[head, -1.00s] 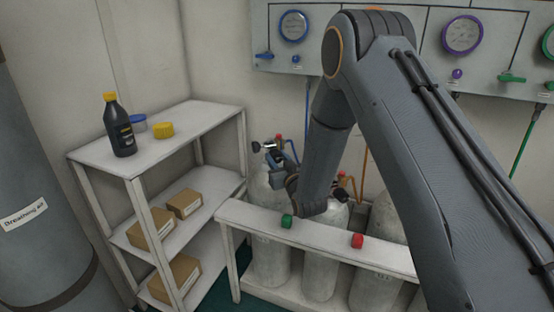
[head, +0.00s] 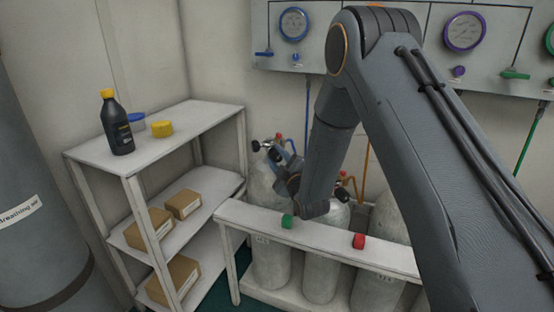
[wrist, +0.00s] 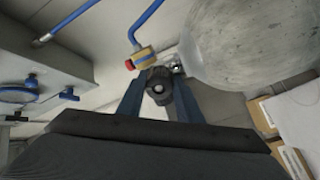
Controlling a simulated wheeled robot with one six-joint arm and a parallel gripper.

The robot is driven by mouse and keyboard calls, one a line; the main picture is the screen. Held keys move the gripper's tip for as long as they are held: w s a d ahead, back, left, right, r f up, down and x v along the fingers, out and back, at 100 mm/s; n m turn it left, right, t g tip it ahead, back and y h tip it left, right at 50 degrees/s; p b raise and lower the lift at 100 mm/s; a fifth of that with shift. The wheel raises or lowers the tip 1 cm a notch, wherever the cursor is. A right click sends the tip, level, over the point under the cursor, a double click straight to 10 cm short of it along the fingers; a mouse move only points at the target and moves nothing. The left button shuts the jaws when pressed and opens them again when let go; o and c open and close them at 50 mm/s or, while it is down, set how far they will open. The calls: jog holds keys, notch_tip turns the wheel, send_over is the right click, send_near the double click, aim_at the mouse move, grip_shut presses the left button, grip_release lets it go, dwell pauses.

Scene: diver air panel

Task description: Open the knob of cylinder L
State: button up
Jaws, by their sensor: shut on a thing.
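The leftmost grey cylinder (head: 269,255) stands behind the white rail; the writing on its label is too small to read. Its black knob (wrist: 159,86) sits on a metal valve beside a yellow fitting with a red end. The knob also shows at the cylinder's top in the head view (head: 256,146). My gripper (wrist: 158,90) is shut on the knob, one finger on each side of it. In the head view my gripper (head: 276,157) is small and partly hidden by my own wrist.
A shelf (head: 150,150) with bottle and boxes stands left. A gauge panel (head: 400,40) is on the wall. A blue hose (wrist: 147,20) passes near my gripper.

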jog(key=n+b, duration=0.1)
jog(key=n, duration=0.9)
jog(key=shift+n+y+b, duration=0.3)
jog(key=shift+b, duration=0.05)
jog(key=n, duration=0.4)
jog(key=shift+d+f+n+b, duration=0.1)
jog(key=shift+n+b, duration=0.2)
jog(key=shift+b, duration=0.1)
jog(key=shift+n+g+b, duration=0.3)
jog(key=shift+n+b, duration=0.15)
jog(key=shift+n, duration=1.85)
jog(key=o, duration=1)
jog(key=shift+o, duration=0.2)
jog(key=shift+d, duration=0.1)
